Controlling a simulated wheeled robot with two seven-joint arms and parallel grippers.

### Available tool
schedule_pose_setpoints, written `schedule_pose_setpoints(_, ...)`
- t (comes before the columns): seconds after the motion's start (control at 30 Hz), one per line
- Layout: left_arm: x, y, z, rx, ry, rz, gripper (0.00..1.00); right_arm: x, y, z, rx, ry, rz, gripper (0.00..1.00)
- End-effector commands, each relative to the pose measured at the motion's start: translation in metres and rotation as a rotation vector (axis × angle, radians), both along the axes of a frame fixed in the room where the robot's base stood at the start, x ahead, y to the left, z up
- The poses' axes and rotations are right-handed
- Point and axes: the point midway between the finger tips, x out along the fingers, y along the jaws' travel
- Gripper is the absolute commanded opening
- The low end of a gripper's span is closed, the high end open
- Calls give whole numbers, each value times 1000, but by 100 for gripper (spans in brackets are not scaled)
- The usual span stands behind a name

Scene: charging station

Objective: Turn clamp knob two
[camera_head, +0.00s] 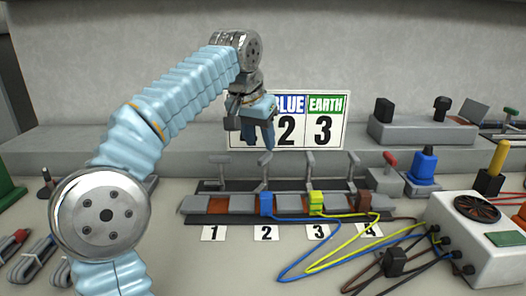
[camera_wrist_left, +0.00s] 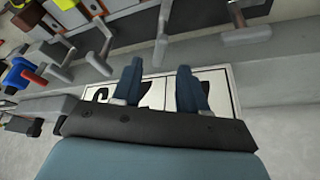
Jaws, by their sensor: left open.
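Clamp knob two (camera_head: 265,161) is a grey T-shaped handle on a thin post. It stands behind the block with the blue plug (camera_head: 266,203), above the label 2 (camera_head: 266,233). My left gripper (camera_head: 259,143) hangs above and slightly behind knob two in the head view, pointing down, with its dark blue fingers apart and empty. It does not appear to touch the knob. In the left wrist view the open fingers (camera_wrist_left: 160,88) lie over the number board, with grey T-handles ahead of them. I cannot tell for sure which handle there is knob two. My right gripper is not in view.
Similar knobs one (camera_head: 219,159), three (camera_head: 309,158) and four (camera_head: 353,160) stand close on both sides. The number board (camera_head: 323,132) leans behind. Blue, yellow and brown cables spread in front. A white box with a fan (camera_head: 486,250) stands at the right.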

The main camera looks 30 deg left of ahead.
Motion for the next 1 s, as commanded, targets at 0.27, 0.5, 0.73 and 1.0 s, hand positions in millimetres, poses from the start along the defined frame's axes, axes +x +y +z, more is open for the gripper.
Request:
schedule_pose_setpoints(0.27, 16, 1, -39, 1, 2, -1, 43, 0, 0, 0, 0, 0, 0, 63)
schedule_pose_setpoints(0.5, 19, 1, -45, 2, 0, -1, 43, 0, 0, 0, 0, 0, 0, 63)
schedule_pose_setpoints(0.73, 19, 1, -45, 2, 0, -1, 27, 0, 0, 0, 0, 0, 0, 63)
schedule_pose_setpoints(1.0, 19, 1, -45, 2, 0, -1, 0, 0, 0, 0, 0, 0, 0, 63)
